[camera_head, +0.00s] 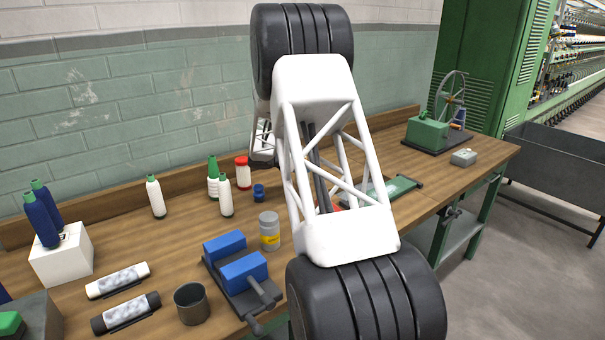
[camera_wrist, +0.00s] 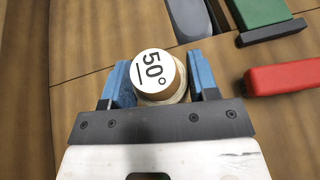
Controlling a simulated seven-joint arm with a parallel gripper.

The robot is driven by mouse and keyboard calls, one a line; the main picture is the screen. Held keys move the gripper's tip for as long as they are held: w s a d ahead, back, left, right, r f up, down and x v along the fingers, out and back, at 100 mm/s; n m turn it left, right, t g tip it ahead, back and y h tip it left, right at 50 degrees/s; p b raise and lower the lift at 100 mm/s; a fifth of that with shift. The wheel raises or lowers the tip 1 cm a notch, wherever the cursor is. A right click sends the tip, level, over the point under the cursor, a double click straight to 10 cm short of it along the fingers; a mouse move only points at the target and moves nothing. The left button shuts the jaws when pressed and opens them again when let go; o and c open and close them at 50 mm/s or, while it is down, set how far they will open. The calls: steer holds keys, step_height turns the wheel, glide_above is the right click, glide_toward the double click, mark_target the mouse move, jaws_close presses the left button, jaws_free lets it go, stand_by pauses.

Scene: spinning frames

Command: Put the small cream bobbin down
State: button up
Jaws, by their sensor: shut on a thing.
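In the wrist view the bobbin (camera_wrist: 176,93) stands between the blue finger pads of my gripper (camera_wrist: 160,76). It has a round white top marked "50" and a tan to cream body. My gripper is shut on it, with one pad on each side. Wooden boards show around it, but I cannot tell whether its base touches them. In the head view my arm hides most of the gripper, and I cannot see the bobbin there.
The wrist view shows a red bar (camera_wrist: 285,78) and a green block (camera_wrist: 262,12) at right. In the head view the workbench (camera_head: 165,240) bears a blue-jawed vise (camera_head: 243,268), a grey cup (camera_head: 190,303), a yellow-labelled jar (camera_head: 269,229) and several bottle-like items (camera_head: 156,197).

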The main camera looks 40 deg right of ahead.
steer(key=shift+f, duration=1.7)
steer(key=shift+f, duration=0.15)
steer(key=o, duration=1)
steer(key=v, duration=1.2)
